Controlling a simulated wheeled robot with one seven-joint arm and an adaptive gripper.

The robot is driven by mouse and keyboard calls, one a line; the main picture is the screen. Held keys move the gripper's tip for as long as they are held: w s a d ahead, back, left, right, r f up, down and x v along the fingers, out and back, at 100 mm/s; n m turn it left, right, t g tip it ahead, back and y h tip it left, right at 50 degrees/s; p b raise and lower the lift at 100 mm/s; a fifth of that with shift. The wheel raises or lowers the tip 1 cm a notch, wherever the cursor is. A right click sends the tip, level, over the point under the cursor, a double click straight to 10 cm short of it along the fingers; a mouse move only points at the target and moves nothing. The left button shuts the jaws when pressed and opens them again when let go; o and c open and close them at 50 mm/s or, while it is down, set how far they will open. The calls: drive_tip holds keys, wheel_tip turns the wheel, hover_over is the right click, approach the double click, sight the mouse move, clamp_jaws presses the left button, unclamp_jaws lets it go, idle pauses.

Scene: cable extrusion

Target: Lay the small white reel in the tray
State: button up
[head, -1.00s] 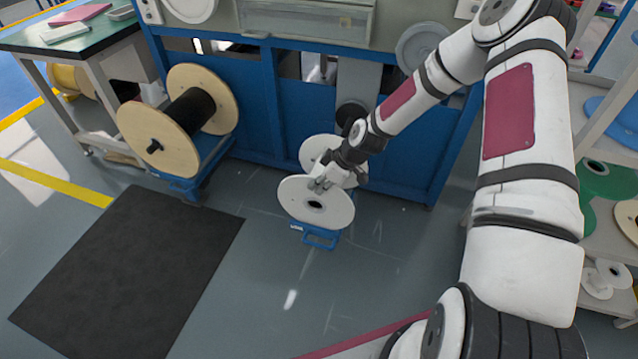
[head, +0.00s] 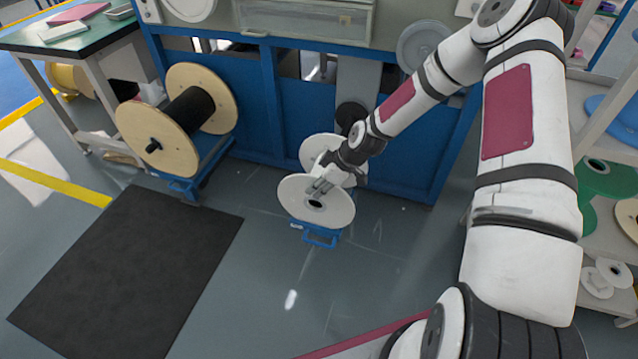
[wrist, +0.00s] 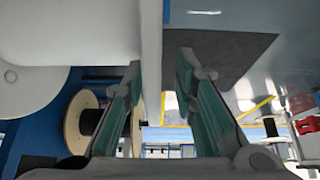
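A white reel (head: 300,207) with two round flanges stands upright on a low blue stand (head: 318,236) at the foot of the machine. My gripper (head: 320,186) is at the top of its near flange. In the wrist view, the flange edge (wrist: 151,60) shows as a pale strip between the spread fingers (wrist: 158,75), with a gap on the right finger's side. Smaller white reels (head: 598,283) lie on the shelf at the right. A shallow tray (head: 121,13) is on the green-topped table at top left, partly cut off by the picture.
A wooden reel with black cable (head: 158,142) stands left of the white one. A dark mat (head: 125,270) lies on the floor at left. The blue machine frame (head: 235,110) is close behind the white reel. Shelving (head: 610,250) stands at right. The floor in front is clear.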

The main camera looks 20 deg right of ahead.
drive_tip(key=shift+r, duration=0.1)
drive_tip(key=v, duration=1.2)
drive_tip(key=s+r+m+g+h, duration=0.3)
drive_tip(key=s+r+m+h, duration=0.3)
drive_tip(key=s+r, duration=1.4)
drive_tip(key=s+a+r+m+y, duration=0.1)
drive_tip(key=s+a+r+m, duration=0.15)
drive_tip(key=s, duration=0.65)
drive_tip(key=s+a+r+m, duration=0.2)
drive_tip(key=s+r+m, duration=0.15)
drive_tip(key=s, duration=0.45)
wheel_tip(320, 180, up, 21)
drive_tip(key=n+t+p, duration=0.1)
drive_tip(key=t+p, duration=0.2)
drive_tip(key=p, duration=1.6)
drive_tip(key=shift+s+t, duration=0.3)
drive_tip(key=shift+r, duration=0.1)
